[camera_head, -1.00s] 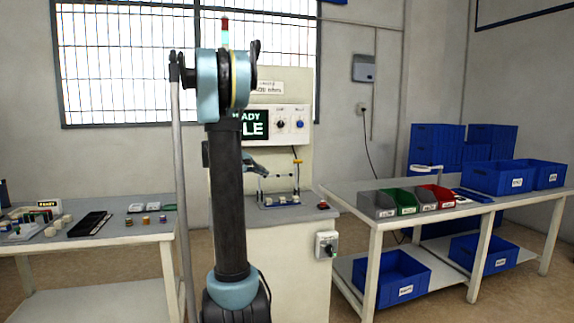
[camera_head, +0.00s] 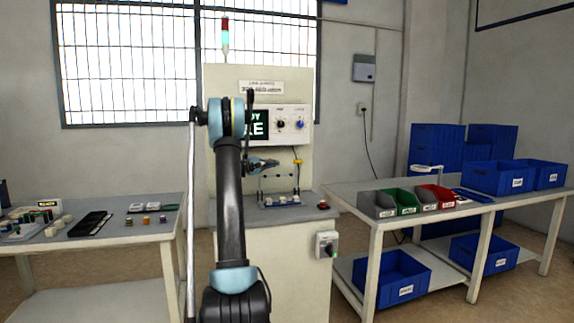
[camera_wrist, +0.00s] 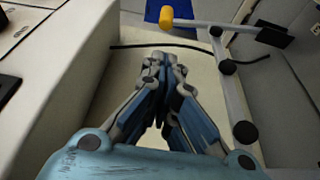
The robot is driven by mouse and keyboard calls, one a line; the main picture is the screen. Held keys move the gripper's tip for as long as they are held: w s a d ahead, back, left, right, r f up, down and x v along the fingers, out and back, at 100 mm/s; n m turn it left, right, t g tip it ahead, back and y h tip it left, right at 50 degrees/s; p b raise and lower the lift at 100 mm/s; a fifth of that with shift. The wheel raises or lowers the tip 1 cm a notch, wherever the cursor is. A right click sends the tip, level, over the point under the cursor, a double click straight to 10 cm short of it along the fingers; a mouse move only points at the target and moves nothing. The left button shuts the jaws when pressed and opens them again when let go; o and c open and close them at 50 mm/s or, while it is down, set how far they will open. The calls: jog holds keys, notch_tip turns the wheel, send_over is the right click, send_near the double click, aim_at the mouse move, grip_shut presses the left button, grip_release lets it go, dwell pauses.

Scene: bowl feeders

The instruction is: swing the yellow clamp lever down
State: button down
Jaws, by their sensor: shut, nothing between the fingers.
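The yellow clamp lever's handle (camera_wrist: 166,17) shows at the top of the wrist view, on the end of a grey bar (camera_wrist: 205,27) joined to an upright post. It also shows in the head view as a small yellow tip (camera_head: 297,161) at the right of the machine's work area. My gripper (camera_wrist: 158,62) is shut and empty, below the yellow handle in the wrist picture and apart from it. In the head view my gripper (camera_head: 264,163) is left of the yellow tip, over the fixture (camera_head: 281,200).
The machine's panel (camera_head: 290,124) with knobs stands above the work area. A red button (camera_head: 323,205) is at the counter's right edge. A black cable (camera_wrist: 135,46) runs behind my fingers. Tables with small parts and bins stand left and right.

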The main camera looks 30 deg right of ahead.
jog(key=w+d, duration=0.1)
jog(key=d, duration=0.9)
jog(key=shift+a+r, duration=0.1)
jog(key=shift+a, duration=0.15)
dwell(0.4)
